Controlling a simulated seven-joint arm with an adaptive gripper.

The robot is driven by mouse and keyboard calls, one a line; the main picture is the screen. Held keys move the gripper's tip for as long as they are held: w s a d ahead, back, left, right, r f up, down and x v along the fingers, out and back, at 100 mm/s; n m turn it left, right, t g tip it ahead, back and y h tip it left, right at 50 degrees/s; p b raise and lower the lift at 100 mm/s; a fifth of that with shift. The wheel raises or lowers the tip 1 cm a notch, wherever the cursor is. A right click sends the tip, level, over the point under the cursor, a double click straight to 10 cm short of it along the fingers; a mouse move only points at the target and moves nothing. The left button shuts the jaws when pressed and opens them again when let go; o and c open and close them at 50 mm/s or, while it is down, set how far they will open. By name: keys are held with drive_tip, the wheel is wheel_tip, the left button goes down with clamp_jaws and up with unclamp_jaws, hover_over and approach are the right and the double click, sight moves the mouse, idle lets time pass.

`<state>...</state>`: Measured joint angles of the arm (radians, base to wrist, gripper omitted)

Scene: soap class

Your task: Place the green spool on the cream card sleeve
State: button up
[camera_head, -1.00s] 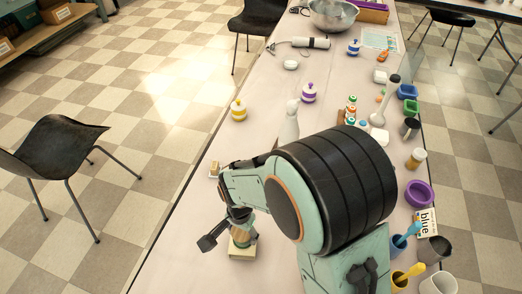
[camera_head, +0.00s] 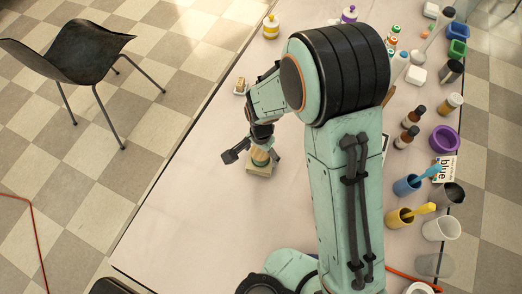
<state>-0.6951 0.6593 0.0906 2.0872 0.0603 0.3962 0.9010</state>
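The green spool (camera_head: 260,158) shows as a small green and tan shape just below my gripper. It stands upright on the cream card sleeve (camera_head: 260,173), a flat pale block on the table, and appears to touch it. My gripper (camera_head: 254,153) is directly above and around the spool. One dark finger sticks out to the left, apart from the spool, so the gripper looks open. The other finger is partly hidden behind the spool and wrist. My arm covers much of the table to the right.
A small cream item (camera_head: 240,87) lies near the table's left edge. A yellow-striped pot (camera_head: 271,27) stands farther back. The table left of and below the sleeve is clear.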

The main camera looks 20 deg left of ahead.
sight(261, 151)
wheel_tip(261, 151, up, 12)
drive_tip(key=s+d+r+n, duration=0.1)
drive_tip(key=d+r, duration=0.2)
drive_tip(key=d, duration=0.4)
drive_tip(key=s+d+r, duration=0.1)
drive_tip(key=d+r, duration=0.3)
drive_tip(key=d, duration=0.2)
drive_tip(key=s+d+r+n, duration=0.1)
drive_tip(key=s+d+n, duration=0.1)
drive_tip(key=s+d, duration=0.6)
drive_tip(key=shift+s+d+r+y, duration=0.2)
drive_tip(key=shift+s+y, duration=0.2)
drive_tip(key=shift+s, duration=0.35)
